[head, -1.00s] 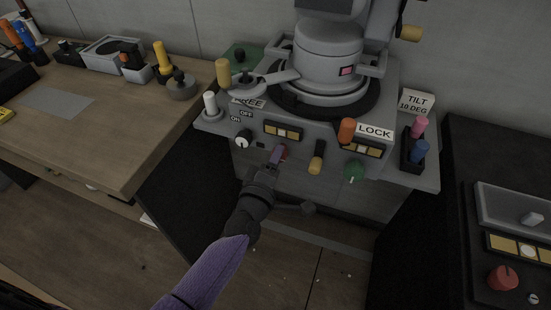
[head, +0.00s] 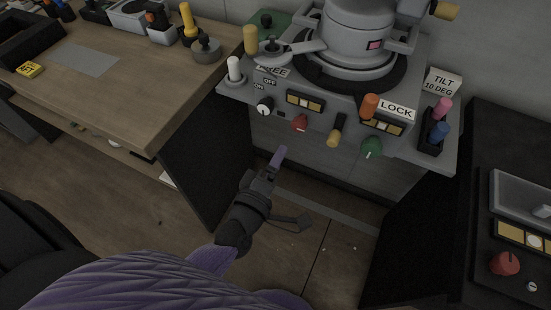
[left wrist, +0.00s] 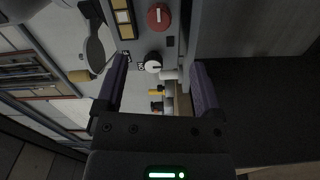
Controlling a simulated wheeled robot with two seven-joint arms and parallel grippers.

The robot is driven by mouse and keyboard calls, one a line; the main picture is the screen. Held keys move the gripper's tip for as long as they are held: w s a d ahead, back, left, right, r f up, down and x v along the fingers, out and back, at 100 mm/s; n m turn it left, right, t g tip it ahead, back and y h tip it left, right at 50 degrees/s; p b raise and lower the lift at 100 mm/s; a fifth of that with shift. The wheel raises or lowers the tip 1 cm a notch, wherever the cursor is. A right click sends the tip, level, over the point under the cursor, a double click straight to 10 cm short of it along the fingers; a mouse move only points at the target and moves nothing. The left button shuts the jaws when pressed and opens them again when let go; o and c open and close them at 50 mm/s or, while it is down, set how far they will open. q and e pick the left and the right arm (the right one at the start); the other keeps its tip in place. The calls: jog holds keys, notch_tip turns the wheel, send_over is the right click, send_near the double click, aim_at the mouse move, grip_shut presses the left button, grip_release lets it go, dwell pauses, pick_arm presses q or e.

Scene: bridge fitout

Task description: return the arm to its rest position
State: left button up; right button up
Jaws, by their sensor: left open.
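My left gripper (head: 274,165) is in front of the grey console, below its red knob, apart from the panel and empty. In the left wrist view its two purple fingers (left wrist: 159,85) stand wide apart with nothing between them. The red knob (head: 300,122) and the white-marked on/off knob (head: 265,106) are on the console front; the same red knob (left wrist: 158,17) shows in the left wrist view. My left arm comes in from the lower left. My right gripper is not in view.
The grey console (head: 285,142) carries a yellow lever (head: 336,130), a green knob (head: 372,147) and an orange handle (head: 369,106). A wooden bench (head: 130,100) stands at left, a dark console (head: 480,200) at right. The floor in front is mostly free.

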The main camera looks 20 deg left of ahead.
pick_arm(q)
jog(key=shift+s, duration=0.3)
